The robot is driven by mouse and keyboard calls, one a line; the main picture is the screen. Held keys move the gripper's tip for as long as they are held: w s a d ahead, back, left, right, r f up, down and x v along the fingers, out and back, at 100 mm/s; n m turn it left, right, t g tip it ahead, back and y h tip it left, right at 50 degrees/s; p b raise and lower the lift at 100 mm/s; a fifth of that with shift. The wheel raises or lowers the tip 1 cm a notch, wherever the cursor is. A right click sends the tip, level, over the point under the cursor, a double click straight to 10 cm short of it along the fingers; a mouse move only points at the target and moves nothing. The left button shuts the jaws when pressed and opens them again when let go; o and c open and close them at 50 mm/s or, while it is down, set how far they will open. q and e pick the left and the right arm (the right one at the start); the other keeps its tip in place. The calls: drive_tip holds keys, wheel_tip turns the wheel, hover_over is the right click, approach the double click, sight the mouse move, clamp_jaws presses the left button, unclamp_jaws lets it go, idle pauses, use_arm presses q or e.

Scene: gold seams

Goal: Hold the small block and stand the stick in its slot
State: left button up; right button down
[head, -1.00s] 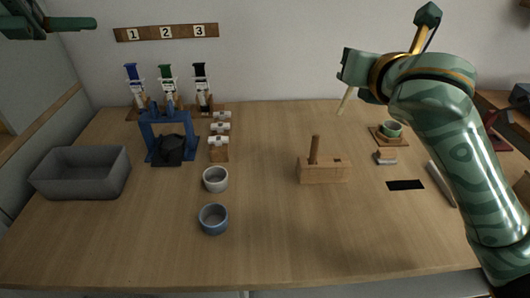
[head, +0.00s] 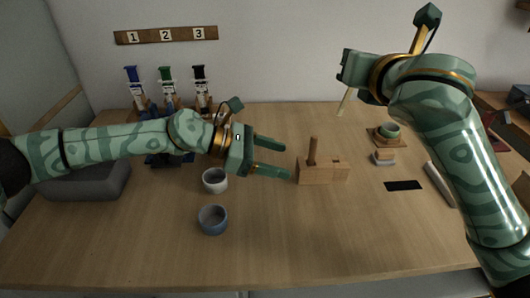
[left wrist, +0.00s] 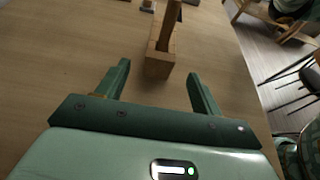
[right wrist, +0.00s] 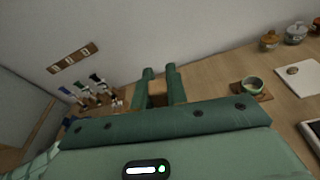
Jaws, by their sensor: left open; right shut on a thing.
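The small wooden block (head: 338,173) rests on the middle of the table, with a darker stick (head: 313,150) upright in its left part and a small dark opening in its top at the right. My left gripper (head: 287,160) is open just left of the block; its left wrist view shows the block (left wrist: 158,66) ahead between the fingers, not touched. My right gripper (right wrist: 160,70) is raised at the back right, shut on a thin pale stick (head: 345,103) that hangs tilted below it in the head view. The grip itself is hidden there.
A green cup on a coaster (head: 388,130), a small block and a black patch (head: 403,185) lie right. The front middle is clear.

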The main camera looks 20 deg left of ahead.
sight(315, 168)
use_arm(q)
drive_tip(key=x, duration=1)
drive_tip(key=shift+a, duration=0.1)
drive_tip(key=c, duration=1.2)
use_arm(e)
drive_tip(key=shift+n+g+h, duration=0.4)
drive_tip(key=shift+n+g, duration=0.1)
drive_tip(key=shift+n, duration=0.3)
drive_tip(key=f, duration=0.5)
drive_tip(key=shift+a, duration=0.25)
drive_tip(key=shift+f, duration=2.1)
